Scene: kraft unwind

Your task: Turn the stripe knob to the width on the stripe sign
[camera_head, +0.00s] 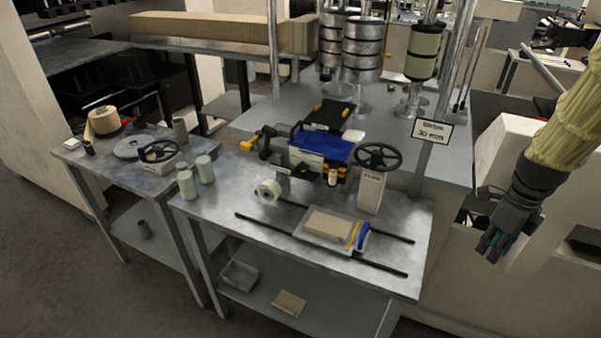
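The stripe sign (432,132) hangs on a post at the right of the workbench and reads "Stripe 30 mm". A black spoked handwheel (378,156) sits on a white pedestal (370,192) below and left of the sign. The pedestal has a small label too small to read surely, so I cannot be certain that this wheel is the stripe knob. Its setting cannot be read. My gripper (492,246) hangs at the right, apart from the wheel and beyond the bench's right edge. It holds nothing that I can see; its finger opening is unclear.
A second black handwheel (159,151) stands on the left side table. A blue-topped machine (320,147) stands left of the pedestal. A tray (308,238) with a brown block, a white roll (268,190) and two dark rails lie on the bench. Rollers (423,52) stand behind.

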